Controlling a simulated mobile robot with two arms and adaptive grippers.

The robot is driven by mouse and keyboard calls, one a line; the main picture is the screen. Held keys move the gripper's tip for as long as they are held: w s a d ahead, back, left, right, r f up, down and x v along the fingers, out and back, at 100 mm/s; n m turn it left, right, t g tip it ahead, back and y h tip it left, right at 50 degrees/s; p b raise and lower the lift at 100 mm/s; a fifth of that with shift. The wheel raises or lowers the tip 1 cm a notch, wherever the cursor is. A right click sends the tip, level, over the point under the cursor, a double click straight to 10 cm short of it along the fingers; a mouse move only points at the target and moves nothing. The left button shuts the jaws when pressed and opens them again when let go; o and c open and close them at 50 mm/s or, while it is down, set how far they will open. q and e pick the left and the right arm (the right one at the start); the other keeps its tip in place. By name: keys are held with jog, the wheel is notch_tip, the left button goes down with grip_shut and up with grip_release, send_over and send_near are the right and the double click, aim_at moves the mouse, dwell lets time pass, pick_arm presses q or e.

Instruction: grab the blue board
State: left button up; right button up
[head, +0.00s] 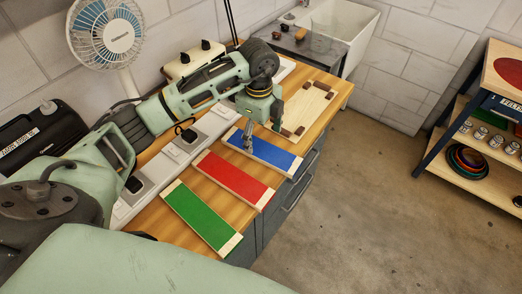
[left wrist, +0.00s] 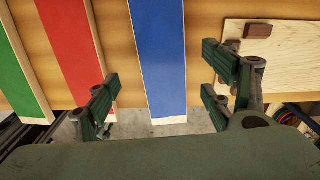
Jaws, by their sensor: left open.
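The blue board (head: 268,151) lies flat on the wooden bench, with pale ends, to the right of the red board (head: 234,178) and the green board (head: 200,215). My left gripper (head: 248,141) is over the left part of the blue board, pointing down. In the left wrist view the blue board (left wrist: 158,60) runs between the open fingers of my left gripper (left wrist: 160,98), with clear gaps at both sides. The fingers do not touch it as far as I can see. My right gripper is not in view.
A pale wooden panel (head: 303,106) with brown blocks lies on the bench beyond the blue board. Grey-white units (head: 180,146) line the bench's back. A white fan (head: 104,34) stands behind. Open floor (head: 370,200) lies right of the bench, before a shelf rack (head: 470,150).

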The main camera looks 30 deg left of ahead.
aim_at(261, 148)
pick_arm(q)
notch_tip(261, 148, down, 5)
jog(key=shift+w+d+r+p, duration=0.15)
jog(key=shift+r+p, duration=0.05)
jog(key=shift+p, duration=0.95)
jog(key=shift+f, duration=0.45)
jog(key=c, duration=1.3)
jog(key=shift+c, duration=0.4)
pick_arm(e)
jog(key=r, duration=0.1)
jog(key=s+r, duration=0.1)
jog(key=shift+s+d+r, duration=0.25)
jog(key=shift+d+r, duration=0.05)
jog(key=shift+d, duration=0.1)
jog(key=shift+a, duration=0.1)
pick_arm(q)
jog(key=shift+r, duration=0.1)
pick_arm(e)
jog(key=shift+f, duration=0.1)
